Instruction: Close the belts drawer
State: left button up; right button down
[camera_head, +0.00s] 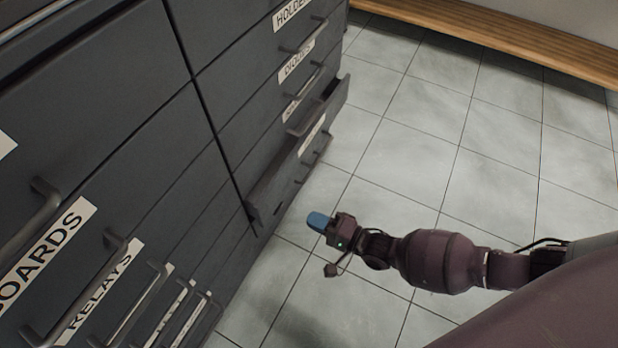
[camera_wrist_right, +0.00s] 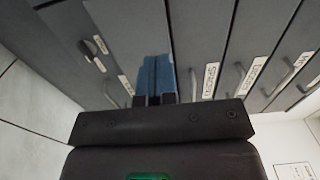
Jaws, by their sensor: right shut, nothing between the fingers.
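One drawer (camera_head: 300,150) in the right column of the dark grey cabinet stands partly open in the head view. Its front juts out past its neighbours and carries a handle and a white label. The label is too slanted and small to read, so I cannot confirm that it says belts. My right gripper (camera_head: 319,221) is shut and empty, with its blue fingers pointing toward the cabinet. It is over the floor, apart from the open drawer and to its lower right. In the right wrist view the blue fingers (camera_wrist_right: 155,78) are together before drawer fronts. My left gripper is not in view.
The cabinet's left column has closed drawers, including boards (camera_head: 40,262) and relays (camera_head: 98,292). Their bar handles stick out. The tiled floor (camera_head: 480,165) right of the cabinet is clear. A wooden ledge (camera_head: 480,25) runs along the back wall.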

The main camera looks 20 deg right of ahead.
aim_at(267, 197)
jog(key=b+x, duration=0.2)
jog(key=x, duration=0.8)
jog(key=shift+s+f, duration=0.1)
jog(key=shift+f, duration=0.05)
jog(key=shift+w+a, duration=0.45)
jog(key=shift+w, duration=0.05)
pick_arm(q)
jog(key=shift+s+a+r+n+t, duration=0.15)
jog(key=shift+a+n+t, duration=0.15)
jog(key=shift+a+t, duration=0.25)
pick_arm(e)
jog(key=shift+w, duration=0.15)
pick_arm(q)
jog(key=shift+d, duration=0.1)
